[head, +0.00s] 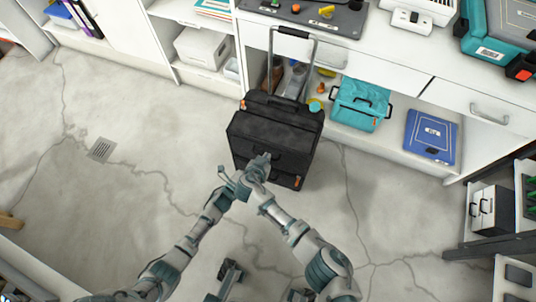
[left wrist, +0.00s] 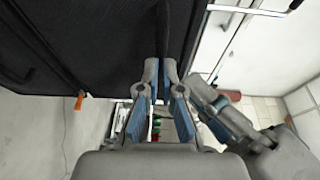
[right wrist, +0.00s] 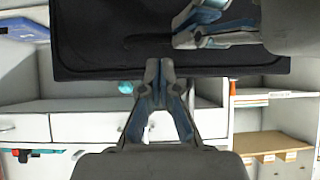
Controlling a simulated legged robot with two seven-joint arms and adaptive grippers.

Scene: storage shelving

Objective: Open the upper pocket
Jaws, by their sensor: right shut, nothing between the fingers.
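A black suitcase (head: 270,130) stands upright, its long pull handle (head: 292,34) raised. The upper pocket's flat front faces up toward the head; no gap shows in it. An orange tag (left wrist: 79,102) hangs from the suitcase in the left wrist view. My left gripper (left wrist: 163,65) is at the suitcase front with its fingers closed around a dark strip, seemingly a carry handle (right wrist: 140,40). My right gripper (head: 263,159) is just above it, partly covering it in the head view. In the right wrist view its fingertips (right wrist: 158,65) are together and empty in front of the suitcase.
Behind the suitcase are white shelves holding a teal bag (head: 360,104), a blue case (head: 430,137) and a white box (head: 203,48). A small shelf stands at the right with a white and black box (head: 491,211).

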